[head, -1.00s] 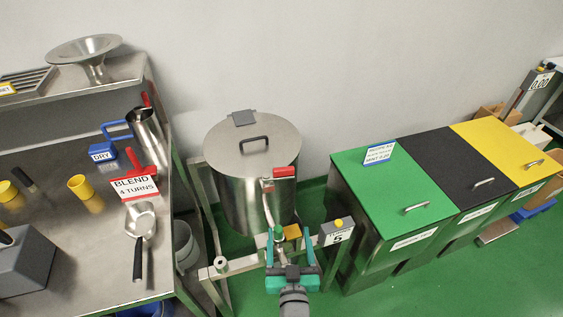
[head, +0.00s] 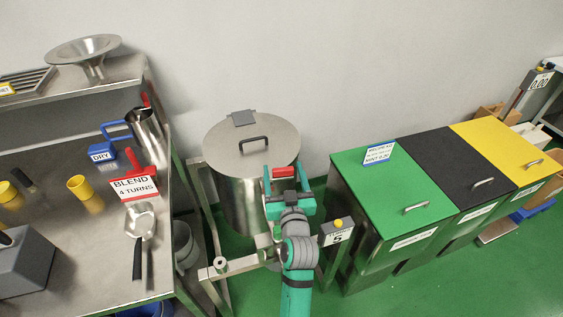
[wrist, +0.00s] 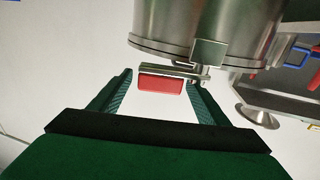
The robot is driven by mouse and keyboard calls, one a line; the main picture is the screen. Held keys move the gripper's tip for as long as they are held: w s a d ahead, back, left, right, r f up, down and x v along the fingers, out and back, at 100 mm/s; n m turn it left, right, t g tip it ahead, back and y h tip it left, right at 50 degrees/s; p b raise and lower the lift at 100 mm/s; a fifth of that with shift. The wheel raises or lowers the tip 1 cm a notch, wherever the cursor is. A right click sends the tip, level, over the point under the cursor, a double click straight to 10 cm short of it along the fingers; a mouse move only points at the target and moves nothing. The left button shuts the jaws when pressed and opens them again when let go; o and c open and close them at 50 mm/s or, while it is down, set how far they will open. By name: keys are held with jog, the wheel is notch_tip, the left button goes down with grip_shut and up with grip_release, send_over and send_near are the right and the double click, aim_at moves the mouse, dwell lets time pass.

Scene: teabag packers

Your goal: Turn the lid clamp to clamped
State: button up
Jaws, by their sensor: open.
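The lid clamp has a red handle (head: 284,172) at the front right rim of the steel drum (head: 240,200). The drum's round lid (head: 252,138) lies closed on top, with a dark loop handle. My gripper (head: 290,190) is at the clamp, its teal fingers on either side of the red handle. In the wrist view the red handle (wrist: 161,85) lies between the tips of my open fingers, with gaps on both sides. The clamp's metal arm (wrist: 165,70) runs along the handle beside the drum rim. My gripper and arm hide the lower clamp parts in the head view.
A steel bench (head: 75,235) stands left. Green, black and yellow lidded bins (head: 395,185) stand right. Open green floor lies at the lower right.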

jog(key=shift+w+a, duration=0.2)
jog(key=shift+w, duration=0.95)
jog(key=shift+w+a, duration=0.15)
jog(key=shift+w, duration=0.95)
jog(key=c, duration=1.5)
jog(key=shift+a, duration=0.15)
jog(key=shift+c, duration=0.2)
